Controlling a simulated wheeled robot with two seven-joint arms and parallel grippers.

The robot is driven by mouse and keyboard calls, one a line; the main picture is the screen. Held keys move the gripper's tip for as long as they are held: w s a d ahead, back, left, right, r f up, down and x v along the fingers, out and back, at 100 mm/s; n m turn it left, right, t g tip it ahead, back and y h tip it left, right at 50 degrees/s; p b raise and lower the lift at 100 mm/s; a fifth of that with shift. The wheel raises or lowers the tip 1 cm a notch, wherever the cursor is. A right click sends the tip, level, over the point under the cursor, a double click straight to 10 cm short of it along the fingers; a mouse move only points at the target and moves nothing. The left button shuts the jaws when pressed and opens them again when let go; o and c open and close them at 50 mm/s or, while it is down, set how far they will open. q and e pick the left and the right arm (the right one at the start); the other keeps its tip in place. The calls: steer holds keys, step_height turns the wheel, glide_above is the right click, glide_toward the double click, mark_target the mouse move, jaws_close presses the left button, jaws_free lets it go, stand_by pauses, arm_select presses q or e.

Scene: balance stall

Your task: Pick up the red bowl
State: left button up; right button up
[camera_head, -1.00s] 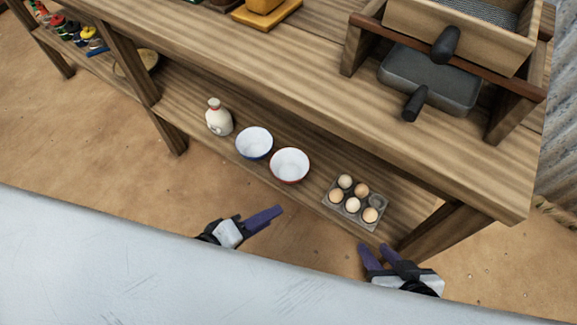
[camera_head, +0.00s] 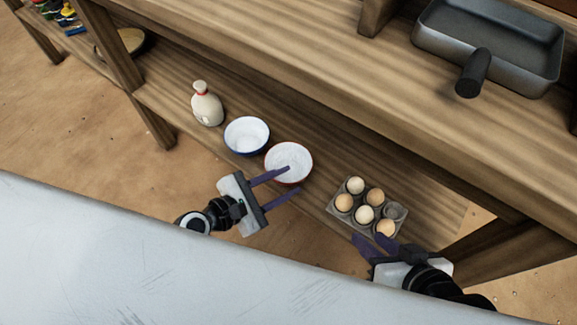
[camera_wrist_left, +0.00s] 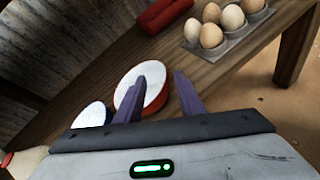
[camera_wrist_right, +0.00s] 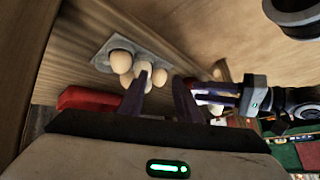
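The red bowl (camera_head: 288,160), white inside with a red outside, sits upright on the lower shelf, right of the blue bowl (camera_head: 246,135). My left gripper (camera_head: 293,179) is open and empty at its near side. One finger overlaps the bowl in the head view; the other is in front of the shelf edge. In the left wrist view the red bowl (camera_wrist_left: 154,102) lies ahead of the fingers, partly hidden by one; I cannot tell whether they touch. My right gripper (camera_head: 372,240) is open and empty beside the egg tray's near edge.
An egg tray (camera_head: 337,212) with several eggs stands right of the red bowl. A white bottle (camera_head: 207,108) stands left of the blue bowl. The upper counter (camera_head: 330,85) overhangs the shelf from behind, with a dark pan (camera_head: 490,45) on it. A pale surface (camera_head: 90,265) fills the foreground.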

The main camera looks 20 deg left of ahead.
mark_target(305, 173)
arm_select(q)
steer(key=b+x, duration=0.1)
steer(key=x, duration=0.4)
steer(key=shift+a+f, duration=0.1)
steer(key=shift+f, duration=0.1)
jaws_close()
steer(key=shift+r, duration=0.1)
